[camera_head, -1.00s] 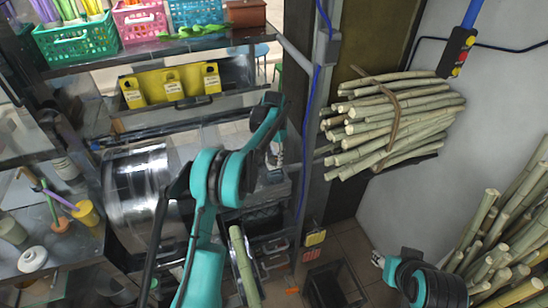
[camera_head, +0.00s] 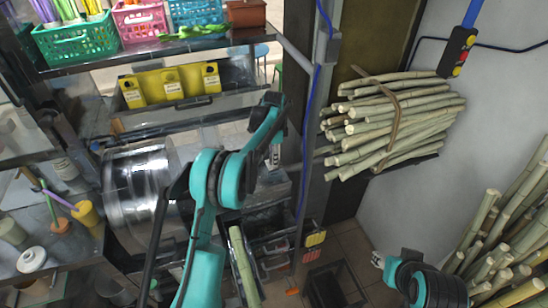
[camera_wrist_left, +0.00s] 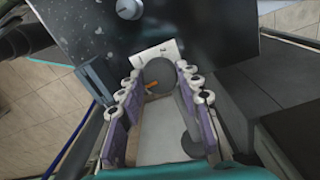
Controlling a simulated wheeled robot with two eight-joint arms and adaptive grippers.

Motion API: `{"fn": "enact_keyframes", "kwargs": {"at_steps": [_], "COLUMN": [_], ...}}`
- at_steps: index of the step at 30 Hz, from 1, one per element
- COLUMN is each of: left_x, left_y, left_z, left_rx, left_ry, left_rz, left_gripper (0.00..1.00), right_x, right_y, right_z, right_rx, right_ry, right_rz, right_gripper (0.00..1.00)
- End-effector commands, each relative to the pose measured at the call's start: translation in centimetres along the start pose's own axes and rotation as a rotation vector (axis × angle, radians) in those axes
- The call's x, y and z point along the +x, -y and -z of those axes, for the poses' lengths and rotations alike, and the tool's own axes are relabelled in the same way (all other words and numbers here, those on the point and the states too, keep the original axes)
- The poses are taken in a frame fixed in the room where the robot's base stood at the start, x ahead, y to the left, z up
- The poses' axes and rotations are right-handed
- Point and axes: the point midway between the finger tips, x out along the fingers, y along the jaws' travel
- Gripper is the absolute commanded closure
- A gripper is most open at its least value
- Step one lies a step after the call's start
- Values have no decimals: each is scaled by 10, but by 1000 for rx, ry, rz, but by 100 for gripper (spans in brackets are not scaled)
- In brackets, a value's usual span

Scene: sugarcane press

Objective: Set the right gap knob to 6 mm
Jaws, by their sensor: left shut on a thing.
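In the left wrist view a round grey gap knob (camera_wrist_left: 158,75) with an orange pointer mark sits between my left fingertips. A white scale plate (camera_wrist_left: 157,51) shows behind it on the dark panel; its figures are too small to read. My left gripper (camera_wrist_left: 160,88) is shut on this knob. A second pale knob (camera_wrist_left: 128,8) stands farther off on the same panel. In the head view my left gripper (camera_head: 275,157) is small beside the dark post, and the knob is not clear there. My right gripper (camera_head: 378,260) is at the lower right, its fingers too small to judge.
A shiny metal drum (camera_head: 140,190) stands left of my left arm. A bundle of cane (camera_head: 390,125) lies on a rack at the right, with more upright canes (camera_head: 510,240) below. A dark post (camera_head: 318,130) stands close beside the left gripper. Coloured baskets (camera_head: 75,42) fill the upper shelf.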

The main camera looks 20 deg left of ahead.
Motion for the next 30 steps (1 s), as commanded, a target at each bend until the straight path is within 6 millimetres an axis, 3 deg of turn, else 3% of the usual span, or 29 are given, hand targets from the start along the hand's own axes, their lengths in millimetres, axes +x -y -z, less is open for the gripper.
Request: {"fn": "enact_keyframes", "kwargs": {"at_steps": [23,24,25,26,30], "left_x": [0,0,0,0,0], "left_y": [0,0,0,0,0], "left_z": [0,0,0,0,0], "left_rx": [105,105,105,105,104], "left_ry": [0,0,0,0,0], "left_rz": [-1,-1,0,0,0], "left_gripper": [95,58,50,44,44], "right_x": [0,0,0,0,0], "right_y": [0,0,0,0,0], "right_z": [0,0,0,0,0], "right_rx": [0,0,0,0,0], "right_ry": [0,0,0,0,0], "right_rz": [0,0,0,0,0], "right_gripper": [60,60,60,60,60]}}
